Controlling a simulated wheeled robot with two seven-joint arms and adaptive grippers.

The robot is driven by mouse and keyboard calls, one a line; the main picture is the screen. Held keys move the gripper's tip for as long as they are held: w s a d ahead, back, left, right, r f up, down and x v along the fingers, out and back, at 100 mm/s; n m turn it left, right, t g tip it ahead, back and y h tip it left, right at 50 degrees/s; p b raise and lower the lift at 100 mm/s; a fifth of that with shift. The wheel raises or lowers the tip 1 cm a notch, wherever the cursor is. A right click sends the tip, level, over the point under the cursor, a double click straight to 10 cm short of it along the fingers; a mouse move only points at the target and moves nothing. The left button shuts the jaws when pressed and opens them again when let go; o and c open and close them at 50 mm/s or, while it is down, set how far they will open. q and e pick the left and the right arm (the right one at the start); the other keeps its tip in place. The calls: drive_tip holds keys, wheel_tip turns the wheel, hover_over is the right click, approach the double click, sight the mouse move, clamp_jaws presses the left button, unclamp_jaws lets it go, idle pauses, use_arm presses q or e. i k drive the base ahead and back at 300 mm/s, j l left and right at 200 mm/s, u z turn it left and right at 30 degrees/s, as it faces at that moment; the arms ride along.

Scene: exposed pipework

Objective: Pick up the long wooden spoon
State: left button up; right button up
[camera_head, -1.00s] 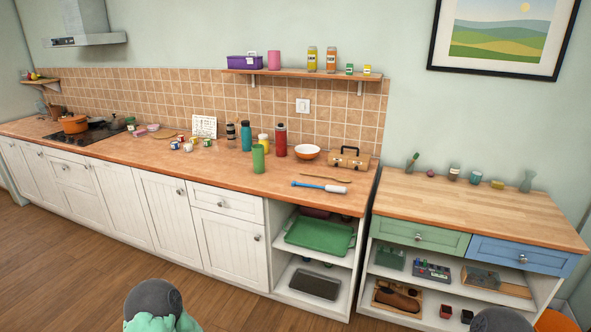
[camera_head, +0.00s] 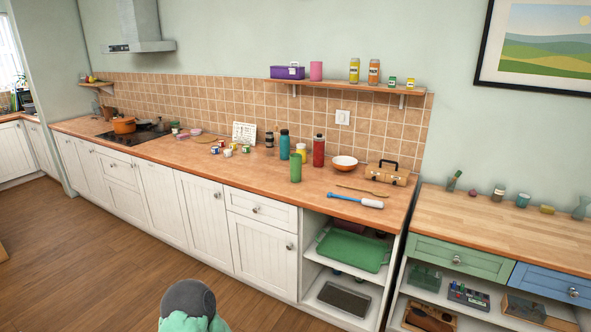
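A long, thin wooden spoon (camera_head: 362,190) lies flat near the right end of the long wooden counter (camera_head: 240,178). It lies just behind a blue-and-white handled tool (camera_head: 355,201) and in front of a white-and-orange bowl (camera_head: 344,163). A grey and mint-green part of my own body shows at the bottom edge, well away from the counter. Neither of my grippers shows in the head view.
A green cup (camera_head: 295,168), a red bottle (camera_head: 318,151) and a wooden box with a dark handle (camera_head: 388,174) stand near the spoon. Open shelves with a green tray (camera_head: 352,250) are below. Wooden floor (camera_head: 90,270) in front is clear.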

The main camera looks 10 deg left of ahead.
sight(379, 194)
drive_tip(key=u, duration=0.3)
drive_tip(key=i+l+u, duration=0.15)
drive_tip(key=u, duration=0.2)
drive_tip(key=i+l+u, duration=0.55)
drive_tip(key=u, duration=0.2)
